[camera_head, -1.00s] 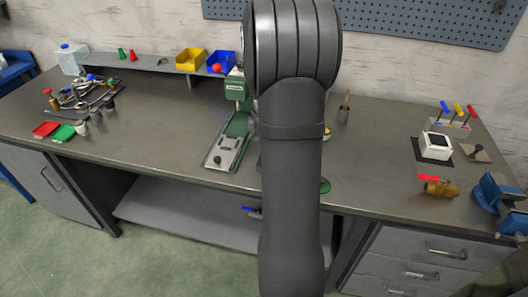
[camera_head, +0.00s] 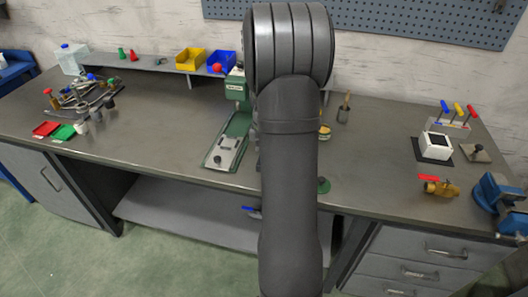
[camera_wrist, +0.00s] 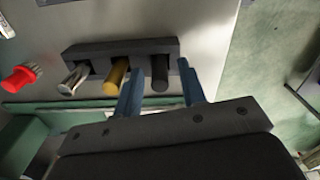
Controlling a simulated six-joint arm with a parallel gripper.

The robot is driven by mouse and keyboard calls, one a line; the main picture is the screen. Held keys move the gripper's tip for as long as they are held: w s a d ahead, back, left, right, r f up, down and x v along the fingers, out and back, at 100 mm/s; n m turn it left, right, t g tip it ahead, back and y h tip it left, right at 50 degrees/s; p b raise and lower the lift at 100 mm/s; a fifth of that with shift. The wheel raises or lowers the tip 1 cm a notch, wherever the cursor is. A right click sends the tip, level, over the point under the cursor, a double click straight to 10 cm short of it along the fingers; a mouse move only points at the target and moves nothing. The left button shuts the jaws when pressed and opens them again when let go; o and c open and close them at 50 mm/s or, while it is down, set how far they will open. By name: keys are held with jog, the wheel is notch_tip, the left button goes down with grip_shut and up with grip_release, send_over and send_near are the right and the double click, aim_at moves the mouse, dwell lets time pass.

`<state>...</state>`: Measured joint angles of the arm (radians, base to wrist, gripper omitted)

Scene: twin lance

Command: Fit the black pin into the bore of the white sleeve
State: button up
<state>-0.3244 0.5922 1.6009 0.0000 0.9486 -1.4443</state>
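In the wrist view, the black pin (camera_wrist: 160,74) stands in a dark rack (camera_wrist: 120,52) at the right end of a row, beside a brass pin (camera_wrist: 117,76) and a silver pin (camera_wrist: 73,79). My gripper (camera_wrist: 160,68) is open. Its two blue-grey fingers reach to either side of the black pin, with visible gaps between them and it. I cannot pick out the white sleeve with certainty in either view. In the head view my arm hides the gripper, the rack and the pins.
A red knob (camera_wrist: 22,76) lies left of the rack. On the bench, a green press (camera_head: 231,140) stands left of my arm. A white box (camera_head: 436,146), a brass valve (camera_head: 440,187) and a blue vise (camera_head: 497,190) are at right.

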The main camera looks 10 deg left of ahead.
jog(key=shift+o, duration=0.4)
notch_tip(320, 180, up, 17)
jog(key=shift+r, duration=0.2)
jog(key=shift+s, duration=0.1)
notch_tip(320, 180, down, 17)
jog(key=shift+f, duration=0.1)
grip_shut()
dwell(0.8)
